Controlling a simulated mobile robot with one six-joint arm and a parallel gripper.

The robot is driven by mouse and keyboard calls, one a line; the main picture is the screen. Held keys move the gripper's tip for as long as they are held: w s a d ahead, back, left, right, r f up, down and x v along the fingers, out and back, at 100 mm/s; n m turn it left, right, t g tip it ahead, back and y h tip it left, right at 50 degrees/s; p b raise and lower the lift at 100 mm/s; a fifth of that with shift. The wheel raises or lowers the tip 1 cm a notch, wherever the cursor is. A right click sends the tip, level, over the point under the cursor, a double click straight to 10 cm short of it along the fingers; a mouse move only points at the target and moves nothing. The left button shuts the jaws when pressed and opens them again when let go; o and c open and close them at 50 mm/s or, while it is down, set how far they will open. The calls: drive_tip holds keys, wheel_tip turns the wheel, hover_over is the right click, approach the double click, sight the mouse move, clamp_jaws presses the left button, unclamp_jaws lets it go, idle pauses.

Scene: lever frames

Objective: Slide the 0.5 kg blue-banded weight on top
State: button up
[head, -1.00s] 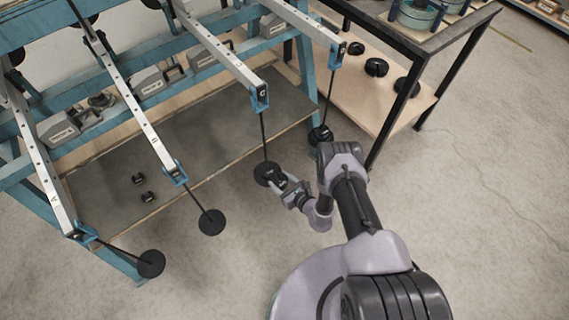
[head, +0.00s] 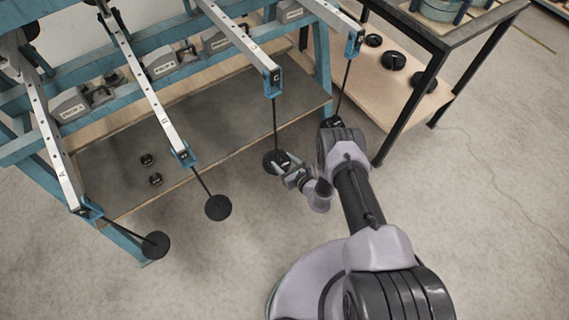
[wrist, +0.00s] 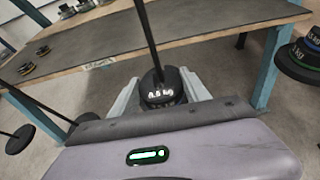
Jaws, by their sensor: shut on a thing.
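The black weight marked 0.5 kg (wrist: 163,92) is around the rod of the hanger under lever C, low down, in the wrist view. My gripper (wrist: 160,86) is shut on it, one finger on each side. In the head view my gripper (head: 287,167) is at the bottom of that hanger (head: 275,127). The dark hanger plate and the weight merge there, so I cannot tell whether the weight touches the plate.
Hangers with bare-looking plates (head: 218,208) (head: 155,245) hang to the left. The right hanger carries banded weights (wrist: 302,55). Small black weights (head: 147,160) lie on the lower shelf (head: 110,180). More weights (head: 394,60) are on the side table's shelf. Open floor lies in front.

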drive_tip(key=shift+w+a, duration=0.2)
drive_tip(key=shift+w, duration=0.1)
drive_tip(key=shift+w+a+b, duration=0.6)
drive_tip(key=shift+w+b, duration=0.3)
drive_tip(key=shift+b, duration=0.15)
drive_tip(key=shift+w+a+b, duration=0.2)
drive_tip(key=shift+w+b, duration=0.05)
drive_tip(key=shift+b, duration=0.05)
drive_tip(key=shift+w+a+b, duration=0.2)
drive_tip(key=shift+w+b, duration=0.1)
drive_tip(key=shift+w+a, duration=0.1)
drive_tip(key=shift+w, duration=0.05)
drive_tip(key=shift+f+b, duration=0.5)
drive_tip(key=shift+b, duration=0.15)
idle(0.4)
drive_tip(key=o, duration=1.7)
drive_tip(key=shift+o, duration=0.2)
